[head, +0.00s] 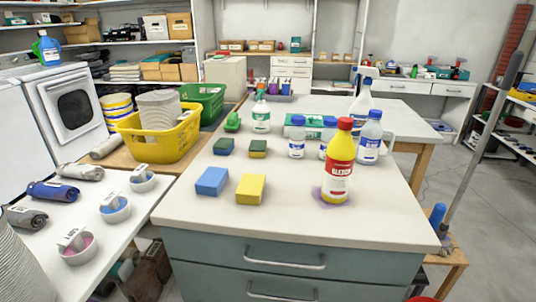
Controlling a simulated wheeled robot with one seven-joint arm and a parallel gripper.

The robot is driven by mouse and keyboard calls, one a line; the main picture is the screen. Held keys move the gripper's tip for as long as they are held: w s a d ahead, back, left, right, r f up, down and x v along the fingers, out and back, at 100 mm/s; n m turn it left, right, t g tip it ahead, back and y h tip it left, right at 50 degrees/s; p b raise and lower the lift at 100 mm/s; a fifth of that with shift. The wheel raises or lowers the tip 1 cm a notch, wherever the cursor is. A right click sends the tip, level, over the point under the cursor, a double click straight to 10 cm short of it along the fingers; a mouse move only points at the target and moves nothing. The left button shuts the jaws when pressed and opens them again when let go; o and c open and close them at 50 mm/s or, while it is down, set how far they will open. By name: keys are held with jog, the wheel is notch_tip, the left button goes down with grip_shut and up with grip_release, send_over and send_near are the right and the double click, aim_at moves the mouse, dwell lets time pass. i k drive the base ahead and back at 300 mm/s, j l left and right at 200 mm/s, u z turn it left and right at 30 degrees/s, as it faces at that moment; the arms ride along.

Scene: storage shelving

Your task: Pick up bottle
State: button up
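A yellow bottle (339,165) with a red cap and a red and white label stands upright near the front right of the white countertop (240,215). A purplish patch shows on the counter around its base. Behind it stand a white bottle with a blue label and cap (370,138), a small white bottle (297,137), a white spray bottle (361,98) and a clear bottle with a green label (261,115). Another white bottle (327,133) is partly hidden behind the yellow one. My gripper is not in view.
Blue (211,181) and yellow (251,188) sponges lie left of the yellow bottle, with two darker sponges behind. A yellow basket (158,138) stands further left. The counter's front edge is clear above teal drawers (250,250). A pole (485,140) leans at the right.

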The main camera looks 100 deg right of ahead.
aim_at(341, 151)
jog(key=k+z, duration=0.25)
jog(key=z, duration=0.15)
jog(key=k+l+z, duration=0.15)
jog(key=z, duration=0.25)
jog(key=k, duration=0.1)
